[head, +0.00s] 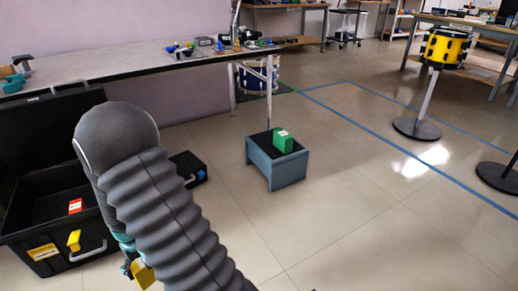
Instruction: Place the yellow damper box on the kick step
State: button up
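The yellow damper box (143,275) shows at the bottom left, beside my grey arm, which hides part of it. My gripper (132,267) is mostly hidden behind the arm; its teal and dark parts meet the yellow box, and it looks shut on it. The kick step (263,169) is a blue-grey step with a dark top, standing on the floor near the middle. A green box (283,141) with a white mark stands on its top, towards the right.
An open black case (22,224) at left holds a red box (76,206); a yellow piece (74,240) is at its front. A smaller dark case (187,165) lies behind my arm. A drum stand (417,129) is at right. Floor right of the step is clear.

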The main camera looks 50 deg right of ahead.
aim_at(270, 137)
jog(key=u, duration=0.25)
jog(key=k, duration=0.15)
jog(key=z, duration=0.8)
jog(key=i, duration=2)
jog(key=z, duration=3.3)
jog(key=k, duration=0.2)
jog(key=u, duration=1.4)
jog(key=i, duration=0.55)
jog(key=z, duration=0.05)
